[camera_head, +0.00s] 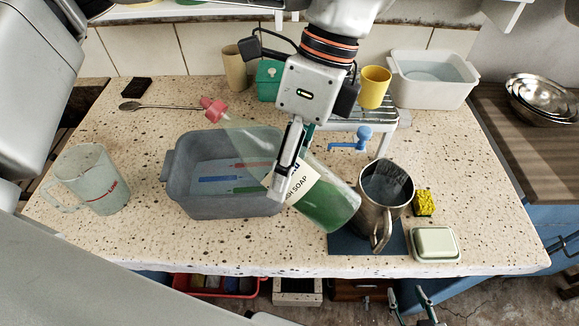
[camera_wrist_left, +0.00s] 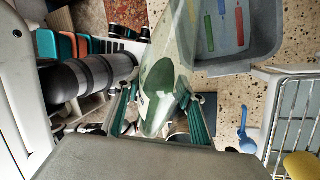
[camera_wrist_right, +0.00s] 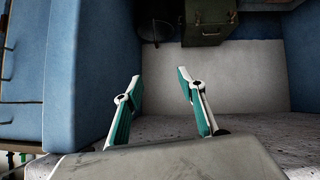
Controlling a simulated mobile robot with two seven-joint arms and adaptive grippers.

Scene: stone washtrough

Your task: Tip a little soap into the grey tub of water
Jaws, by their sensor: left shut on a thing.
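The clear soap bottle (camera_head: 327,200) has a white label, green liquid and a pink-red cap (camera_head: 213,109). It is tilted over the grey tub, cap toward the upper left, with the liquid gathered at its base end. My left gripper (camera_head: 287,172) is shut around its middle; the bottle also shows in the left wrist view (camera_wrist_left: 158,88). The grey tub (camera_head: 178,196) stands on the counter with water and coloured strips in it; its right part is hidden by bottle and gripper. My right gripper (camera_head: 416,304) is low before the counter, open and empty in the right wrist view (camera_wrist_right: 160,84).
A measuring jug (camera_head: 92,180) stands left of the tub. A metal mug (camera_head: 372,212), a yellow sponge (camera_head: 424,203) and a green soap dish (camera_head: 435,244) stand to the right. A yellow cup (camera_head: 374,87) and white basin (camera_head: 432,92) are behind. The counter's front left is clear.

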